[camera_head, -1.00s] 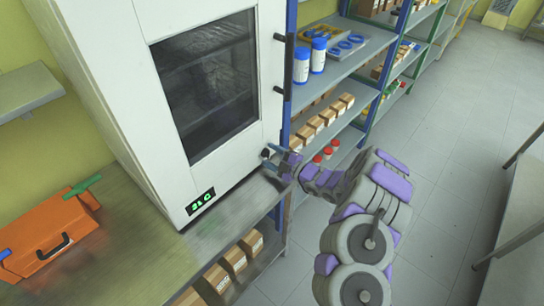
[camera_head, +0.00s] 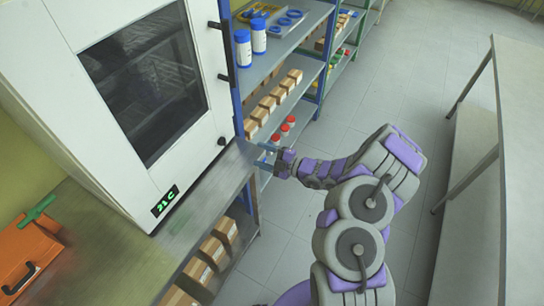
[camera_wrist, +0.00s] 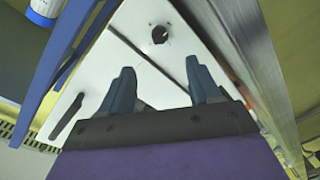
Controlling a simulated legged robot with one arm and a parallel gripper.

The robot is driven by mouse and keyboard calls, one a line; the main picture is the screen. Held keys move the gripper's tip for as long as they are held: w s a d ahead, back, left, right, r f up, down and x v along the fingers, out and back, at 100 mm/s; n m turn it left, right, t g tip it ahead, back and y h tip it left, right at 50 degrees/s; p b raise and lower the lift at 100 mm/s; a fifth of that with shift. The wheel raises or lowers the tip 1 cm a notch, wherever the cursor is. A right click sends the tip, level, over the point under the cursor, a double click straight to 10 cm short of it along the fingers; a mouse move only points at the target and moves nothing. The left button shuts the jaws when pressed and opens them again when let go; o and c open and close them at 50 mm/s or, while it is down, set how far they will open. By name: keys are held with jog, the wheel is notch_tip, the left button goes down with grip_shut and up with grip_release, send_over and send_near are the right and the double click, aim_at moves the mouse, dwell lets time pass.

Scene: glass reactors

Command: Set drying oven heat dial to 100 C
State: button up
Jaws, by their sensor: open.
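The white drying oven (camera_head: 95,130) stands on a metal bench, its dark-windowed door shut. Its small dark dial (camera_head: 221,141) sits low on the right of the front. The dial also shows in the wrist view (camera_wrist: 160,34), beyond my fingertips and between their lines. A green lit display (camera_head: 165,201) is at the lower front; its figures are too small to read surely. My gripper (camera_head: 265,156) is open and empty, to the right of the dial and apart from it. Both fingers show in the wrist view (camera_wrist: 163,82), pointing towards the oven front.
A blue-framed shelf (camera_head: 292,45) with bottles and boxes stands close behind my gripper. The metal bench (camera_head: 100,235) holds an orange toolbox (camera_head: 25,255) at left. A grey table (camera_head: 520,150) stands at right. The floor between is clear.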

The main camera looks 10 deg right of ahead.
jog(key=shift+v, duration=1.65)
jog(key=s+a+r+n+g, duration=0.7)
jog(key=s+r+n, duration=0.25)
jog(key=n, duration=0.35)
jog(key=s+a+r+n+g, duration=0.65)
jog(key=s+r+n, duration=0.3)
jog(key=n, duration=0.45)
jog(key=s+d+n+h+b, duration=0.1)
jog(key=s+d+n+h, duration=0.25)
jog(key=s+n, duration=0.35)
jog(key=s+d+n+h, duration=0.2)
jog(key=s+n+h, duration=0.2)
jog(key=s+n, duration=0.2)
jog(key=s+d+r+n+t+h, duration=0.1)
jog(key=s+d+n+h, duration=0.5)
jog(key=d, duration=0.6)
jog(key=shift+s+d+r+n+t+h+b, duration=0.2)
jog(key=shift+s+d+n+t+h+b, duration=0.15)
jog(key=shift+s+n, duration=1.2)
